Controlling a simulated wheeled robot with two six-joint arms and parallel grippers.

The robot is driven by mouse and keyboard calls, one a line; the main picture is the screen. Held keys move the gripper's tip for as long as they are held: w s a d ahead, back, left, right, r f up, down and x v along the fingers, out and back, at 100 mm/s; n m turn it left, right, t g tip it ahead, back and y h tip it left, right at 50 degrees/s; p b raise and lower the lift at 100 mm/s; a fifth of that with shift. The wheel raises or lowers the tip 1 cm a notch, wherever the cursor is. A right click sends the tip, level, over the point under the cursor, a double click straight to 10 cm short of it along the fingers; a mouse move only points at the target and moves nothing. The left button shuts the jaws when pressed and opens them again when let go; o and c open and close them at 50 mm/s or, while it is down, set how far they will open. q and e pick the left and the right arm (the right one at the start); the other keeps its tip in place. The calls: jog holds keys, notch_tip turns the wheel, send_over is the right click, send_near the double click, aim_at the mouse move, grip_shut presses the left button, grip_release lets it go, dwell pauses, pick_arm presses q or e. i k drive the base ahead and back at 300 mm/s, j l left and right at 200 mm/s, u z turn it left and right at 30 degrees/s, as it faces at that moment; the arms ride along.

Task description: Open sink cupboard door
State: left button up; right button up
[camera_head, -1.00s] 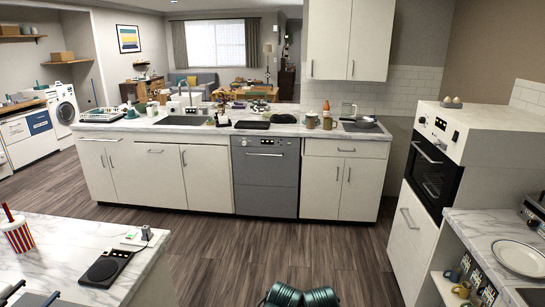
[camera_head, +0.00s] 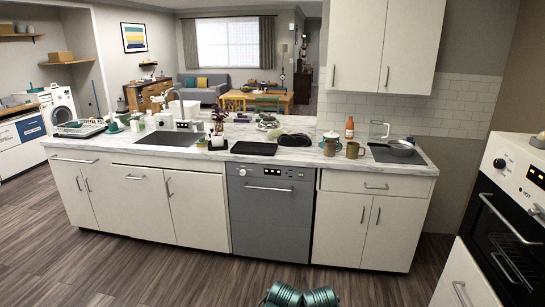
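The sink (camera_head: 172,139) is set in the long marble counter, left of centre. Below it are white cupboard fronts: a panel with a horizontal handle (camera_head: 142,212) and a tall door with a vertical handle near its left edge (camera_head: 200,212). Both fronts are shut. The door's handle (camera_head: 169,188) shows clearly. No gripper shows in this view; only teal, rounded parts of my own body show at the bottom edge.
A grey dishwasher (camera_head: 270,218) stands right of the sink cupboard. White cupboards (camera_head: 372,230) stand further right. An oven unit (camera_head: 510,240) is close on the right. Wooden floor (camera_head: 185,272) in front of the counter is clear.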

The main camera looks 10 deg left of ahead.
aim_at(198, 206)
jog(key=i+u, duration=0.15)
jog(key=i, duration=0.45)
jog(key=i+u, duration=0.15)
jog(key=i, duration=0.5)
jog(key=i+l+u, duration=0.1)
jog(key=i, duration=0.5)
jog(key=i+j+u, duration=0.15)
jog(key=i+u, duration=0.2)
jog(key=i, duration=1.1)
jog(key=i+j+z, duration=0.1)
jog(key=i, duration=0.2)
